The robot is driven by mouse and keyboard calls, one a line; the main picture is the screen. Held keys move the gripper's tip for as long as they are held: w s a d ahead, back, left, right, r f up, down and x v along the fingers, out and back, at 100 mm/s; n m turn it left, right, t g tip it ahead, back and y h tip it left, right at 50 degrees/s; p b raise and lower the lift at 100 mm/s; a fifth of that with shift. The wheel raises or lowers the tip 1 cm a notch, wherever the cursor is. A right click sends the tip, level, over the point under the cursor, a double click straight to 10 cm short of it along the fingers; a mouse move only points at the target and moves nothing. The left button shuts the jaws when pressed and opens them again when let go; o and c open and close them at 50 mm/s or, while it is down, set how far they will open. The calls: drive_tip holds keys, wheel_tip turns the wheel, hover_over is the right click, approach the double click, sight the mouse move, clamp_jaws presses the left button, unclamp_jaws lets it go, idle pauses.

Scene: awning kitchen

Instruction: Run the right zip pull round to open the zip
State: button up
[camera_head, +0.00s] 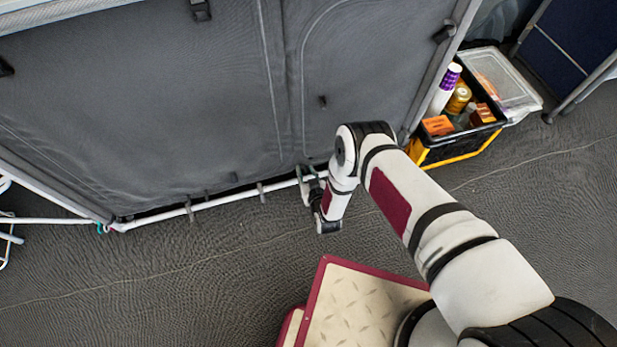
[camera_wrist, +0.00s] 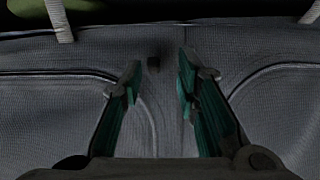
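A grey fabric unit front (camera_head: 170,90) carries curved zip lines. A vertical seam runs near the right finger, with a curved zip line on each side.
A white bottom rail (camera_head: 225,202) with grey straps runs below the fabric. A black and yellow crate (camera_head: 455,150) of bottles and boxes stands right of the unit, by a clear-lidded box (camera_head: 505,85). A cream, red-edged step (camera_head: 355,305) lies in front.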

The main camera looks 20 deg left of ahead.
drive_tip(key=v, duration=1.1)
drive_tip(key=shift+s+d, duration=0.25)
drive_tip(key=shift+s, duration=0.05)
drive_tip(key=shift+r, duration=0.2)
drive_tip(key=b+x, duration=0.2)
drive_tip(key=x, duration=0.9)
drive_tip(key=shift+d, duration=0.25)
drive_tip(key=shift+w+a+f+b, duration=0.2)
drive_tip(key=shift+w+a+b, duration=0.2)
drive_tip(key=shift+w, duration=0.15)
drive_tip(key=shift+c, duration=0.5)
drive_tip(key=shift+d, duration=0.1)
clamp_jaws()
